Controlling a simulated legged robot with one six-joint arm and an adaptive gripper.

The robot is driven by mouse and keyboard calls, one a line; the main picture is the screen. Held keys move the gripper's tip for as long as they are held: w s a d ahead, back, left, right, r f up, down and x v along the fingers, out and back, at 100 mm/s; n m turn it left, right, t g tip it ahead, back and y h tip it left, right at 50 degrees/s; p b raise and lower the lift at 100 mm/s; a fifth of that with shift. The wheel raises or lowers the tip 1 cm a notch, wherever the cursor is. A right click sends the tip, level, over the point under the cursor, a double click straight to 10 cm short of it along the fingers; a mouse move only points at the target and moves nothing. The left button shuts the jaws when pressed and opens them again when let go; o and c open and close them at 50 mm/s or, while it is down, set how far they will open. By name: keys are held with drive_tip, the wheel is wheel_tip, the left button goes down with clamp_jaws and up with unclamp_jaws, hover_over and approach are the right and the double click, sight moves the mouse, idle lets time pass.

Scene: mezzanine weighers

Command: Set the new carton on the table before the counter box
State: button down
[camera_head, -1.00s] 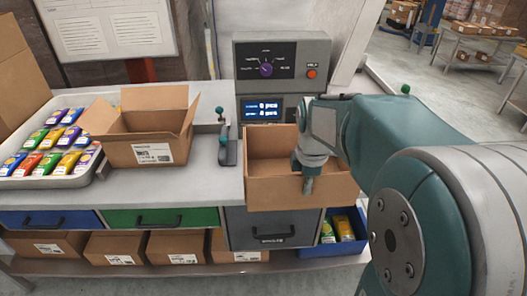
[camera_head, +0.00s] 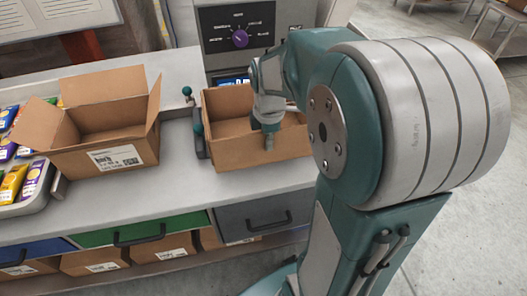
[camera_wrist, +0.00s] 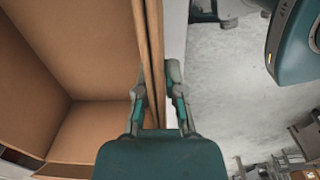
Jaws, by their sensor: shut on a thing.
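A plain brown open-topped carton (camera_head: 228,155) is right in front of the grey counter box (camera_head: 215,45) with its purple dial. Its base appears over or on the pale table (camera_head: 140,195); I cannot tell whether it touches. My gripper (camera_head: 269,140) is shut on the carton's near wall, toward its right side. In the wrist view my gripper (camera_wrist: 158,85) has one finger inside and one outside the wall, and the carton's interior (camera_wrist: 75,50) looks empty. The counter box's display is mostly hidden behind the carton and my arm.
Left of it stands a labelled carton (camera_head: 85,160) with open flaps. A tray (camera_head: 40,200) of colourful packs is at the far left. A small dark stand with green knobs (camera_head: 197,128) is close to the held carton's left side. Drawers and boxed cartons are below the table.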

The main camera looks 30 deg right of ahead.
sight(268, 164)
drive_tip(key=shift+f, duration=2.95)
drive_tip(key=c, duration=0.7)
unclamp_jaws()
drive_tip(key=shift+f, duration=0.1)
drive_tip(key=shift+c, duration=0.2)
wheel_tip(268, 164, up, 12)
drive_tip(key=shift+s+r, duration=0.1)
drive_tip(key=s+a+r+m+t, duration=0.2)
drive_tip(key=s+a+m, duration=0.3)
drive_tip(key=s+m, duration=0.1)
drive_tip(key=s+a+r+m+t, duration=0.1)
drive_tip(key=s+a+m+t, duration=0.2)
drive_tip(key=s+a+m, duration=0.2)
drive_tip(key=shift+s+a+r+m, duration=0.4)
drive_tip(key=shift+s+m, duration=0.25)
drive_tip(key=shift+m, duration=1.25)
